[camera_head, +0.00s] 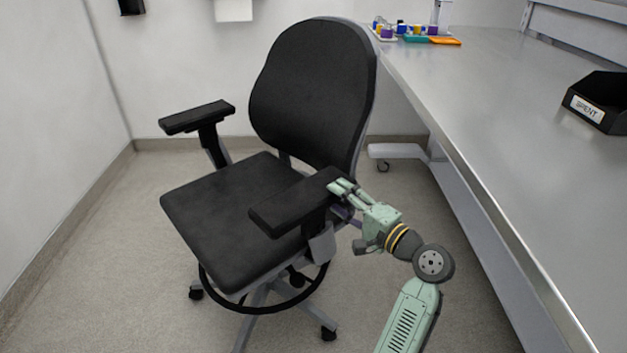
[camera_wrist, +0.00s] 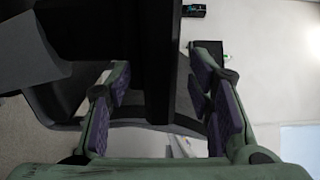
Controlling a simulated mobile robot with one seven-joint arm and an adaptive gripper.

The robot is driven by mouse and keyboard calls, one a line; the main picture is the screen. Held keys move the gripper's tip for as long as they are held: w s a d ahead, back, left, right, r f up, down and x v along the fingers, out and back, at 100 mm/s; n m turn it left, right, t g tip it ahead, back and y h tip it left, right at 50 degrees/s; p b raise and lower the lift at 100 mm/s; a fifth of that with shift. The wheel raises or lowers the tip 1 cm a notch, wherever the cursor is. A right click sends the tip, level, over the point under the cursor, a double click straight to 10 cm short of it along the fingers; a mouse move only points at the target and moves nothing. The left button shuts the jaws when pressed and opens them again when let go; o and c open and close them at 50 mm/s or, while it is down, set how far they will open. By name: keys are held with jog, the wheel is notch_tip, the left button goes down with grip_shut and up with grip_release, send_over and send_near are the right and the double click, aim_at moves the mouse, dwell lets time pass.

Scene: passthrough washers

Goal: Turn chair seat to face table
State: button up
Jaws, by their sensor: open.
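A black office chair (camera_head: 222,215) stands on the floor left of a long metal table (camera_head: 500,150). Its backrest (camera_head: 312,90) is on the far right side of the seat, and the seat front points toward the lower left of the head view, away from the table. My gripper (camera_head: 338,190) is at the back end of the chair's near armrest (camera_head: 290,207). In the wrist view, my gripper (camera_wrist: 165,105) is open, with a finger on either side of a dark chair part, likely this armrest (camera_wrist: 155,60). I cannot tell whether the fingers touch it.
The chair's other armrest (camera_head: 197,118) is at the far left. A black bin labelled "SPENT" (camera_head: 598,102) and a tray with coloured items (camera_head: 400,30) stand on the table. A grey wheeled base (camera_head: 398,151) is beneath it. Walls close off the left and back; floor is clear at left.

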aim_at(317, 183)
jog(key=p+x, duration=0.1)
jog(key=x, duration=0.7)
jog(key=shift+w+a, duration=0.15)
jog(key=shift+c, duration=0.6)
grip_shut()
